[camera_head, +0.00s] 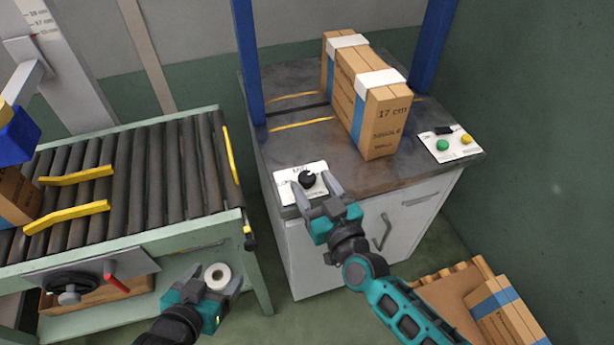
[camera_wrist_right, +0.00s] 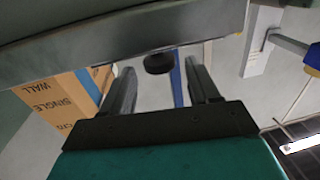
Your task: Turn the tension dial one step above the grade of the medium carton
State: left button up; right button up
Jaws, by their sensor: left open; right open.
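The tension dial, a black knob (camera_head: 307,179), sits on a white plate (camera_head: 288,188) at the near left corner of the strapping table. My right gripper (camera_head: 316,190) is open at the table's front edge, its fingers reaching toward the knob. In the right wrist view the knob (camera_wrist_right: 159,64) shows ahead, between the open fingers (camera_wrist_right: 160,88); I cannot tell whether they touch it. A carton (camera_head: 383,130) marked "17 cm" and "SINGLE WALL" stands on the table with white bands over its top. It also shows in the right wrist view (camera_wrist_right: 62,100). My left gripper (camera_head: 218,285) is open, low by the conveyor.
A control plate (camera_head: 455,151) with green and yellow buttons is at the table's right corner. Blue posts (camera_head: 248,60) flank the table. The roller conveyor (camera_head: 150,160) has yellow guides and a hand crank (camera_head: 70,290). A tape roll (camera_head: 217,276) is beside my left gripper. Cartons (camera_head: 500,310) lie on a pallet at lower right.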

aim_at(311, 183)
jog(key=shift+x, duration=1.7)
jog(key=shift+b, duration=0.3)
jog(key=c, duration=0.9)
